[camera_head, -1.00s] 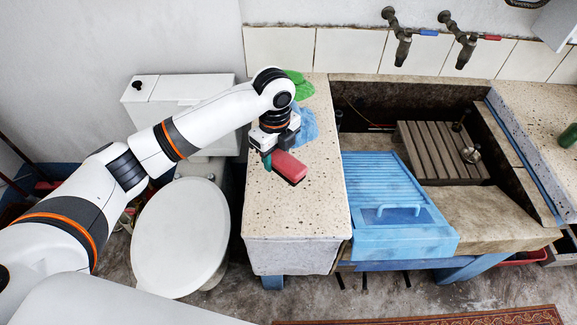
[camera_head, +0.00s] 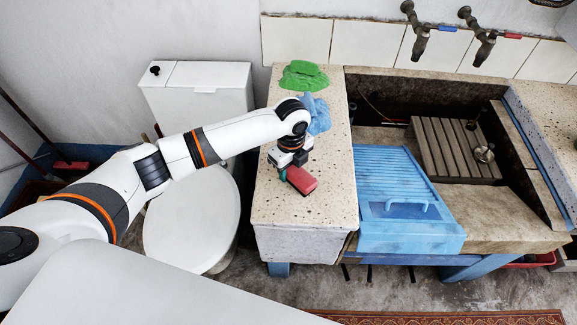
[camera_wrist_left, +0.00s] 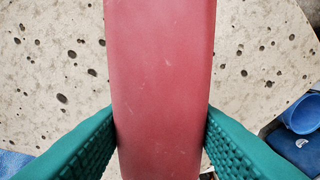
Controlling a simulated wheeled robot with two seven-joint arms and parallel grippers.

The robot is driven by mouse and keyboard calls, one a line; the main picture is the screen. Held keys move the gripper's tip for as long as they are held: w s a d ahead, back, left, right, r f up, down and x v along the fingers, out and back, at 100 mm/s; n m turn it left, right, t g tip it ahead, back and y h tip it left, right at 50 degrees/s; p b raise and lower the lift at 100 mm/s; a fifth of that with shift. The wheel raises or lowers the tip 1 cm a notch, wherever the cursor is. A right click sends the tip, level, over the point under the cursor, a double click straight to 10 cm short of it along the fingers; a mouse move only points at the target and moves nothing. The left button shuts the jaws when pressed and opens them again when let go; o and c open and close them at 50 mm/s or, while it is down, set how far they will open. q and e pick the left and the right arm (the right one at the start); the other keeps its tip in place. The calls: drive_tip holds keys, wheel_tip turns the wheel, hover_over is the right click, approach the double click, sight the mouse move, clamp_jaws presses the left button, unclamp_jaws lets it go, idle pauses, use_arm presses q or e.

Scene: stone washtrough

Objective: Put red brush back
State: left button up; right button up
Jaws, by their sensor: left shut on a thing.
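The red brush (camera_head: 301,180) is at the left stone counter (camera_head: 277,208), below my left gripper (camera_head: 287,172). In the left wrist view the red brush (camera_wrist_left: 160,85) runs up the middle, between the two green fingers of my left gripper (camera_wrist_left: 160,140), which are shut on it from both sides. The speckled counter top (camera_wrist_left: 52,60) shows behind it. I cannot tell whether the brush touches the counter. Its bristles are hidden. My right gripper is not in view.
A green cloth (camera_head: 303,76) and a blue cloth (camera_head: 318,114) lie behind the gripper on the counter. A blue washboard (camera_head: 396,195) leans in the trough to the right. A toilet (camera_head: 190,225) stands left. The front of the counter is clear.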

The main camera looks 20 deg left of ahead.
use_arm(q)
drive_tip(key=shift+f, duration=0.1)
drive_tip(key=o, duration=1)
drive_tip(key=shift+c, duration=0.2)
wheel_tip(320, 180, up, 12)
drive_tip(key=shift+r+b, duration=0.2)
drive_tip(key=shift+b, duration=0.15)
drive_tip(key=shift+f, duration=0.1)
